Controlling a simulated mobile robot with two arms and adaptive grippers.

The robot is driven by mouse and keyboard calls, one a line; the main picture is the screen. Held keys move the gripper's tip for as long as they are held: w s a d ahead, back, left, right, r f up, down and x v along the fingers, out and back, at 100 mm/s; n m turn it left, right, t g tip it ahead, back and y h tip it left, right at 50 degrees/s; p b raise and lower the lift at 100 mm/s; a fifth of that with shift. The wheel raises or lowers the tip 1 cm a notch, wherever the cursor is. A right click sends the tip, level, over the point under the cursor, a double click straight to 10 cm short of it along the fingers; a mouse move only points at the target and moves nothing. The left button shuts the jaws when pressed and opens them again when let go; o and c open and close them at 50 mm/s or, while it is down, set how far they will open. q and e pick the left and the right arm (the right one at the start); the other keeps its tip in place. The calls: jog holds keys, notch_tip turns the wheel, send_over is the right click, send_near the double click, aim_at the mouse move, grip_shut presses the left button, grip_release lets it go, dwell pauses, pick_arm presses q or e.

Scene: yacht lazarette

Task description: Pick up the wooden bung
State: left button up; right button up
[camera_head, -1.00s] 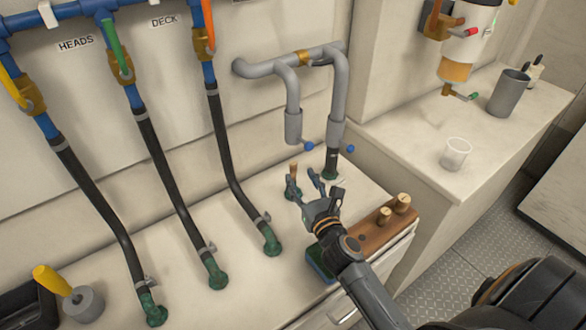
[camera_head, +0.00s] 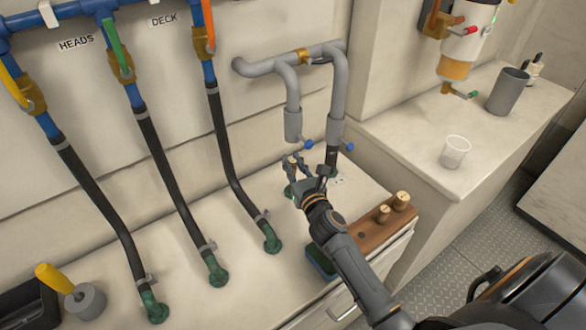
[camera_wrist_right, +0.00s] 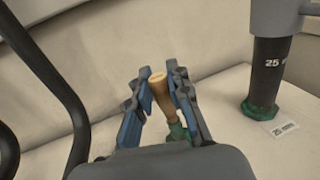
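A pale wooden bung (camera_wrist_right: 162,92) stands slightly tilted between the fingers of my right gripper (camera_wrist_right: 158,80) in the right wrist view. Its lower end is at a green fitting (camera_wrist_right: 178,132) on the bench. The fingers are apart; a gap shows on the bung's left, while the right finger is very close to it, and I cannot tell if they touch. In the head view my right gripper (camera_head: 306,168) reaches over this spot and mostly hides the bung (camera_head: 292,161). Two more wooden bungs (camera_head: 402,200) (camera_head: 383,213) stand in a brown wooden block (camera_head: 372,236). My left gripper is not visible.
Grey pipes with blue-handled ends (camera_head: 293,120) hang just behind my right gripper. Black hoses (camera_head: 230,165) run down to green fittings on the left. A green-blue pad (camera_head: 321,262) lies beside the block. A clear cup (camera_head: 455,152) and grey tumbler (camera_head: 508,92) stand on the right counter.

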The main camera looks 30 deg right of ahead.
jog(key=shift+r, duration=0.1)
jog(key=shift+c, duration=0.2)
jog(key=shift+r+p, duration=0.3)
jog(key=shift+r, duration=0.35)
notch_tip(320, 180, up, 2)
jog(key=shift+r+p, duration=0.2)
jog(key=shift+p, duration=0.25)
jog(key=s+a+b, duration=0.2)
jog(key=s+b, duration=0.1)
jog(key=s, duration=1.5)
jog(key=shift+f, duration=0.2)
jog(key=shift+a, duration=0.1)
jog(key=shift+f, duration=0.1)
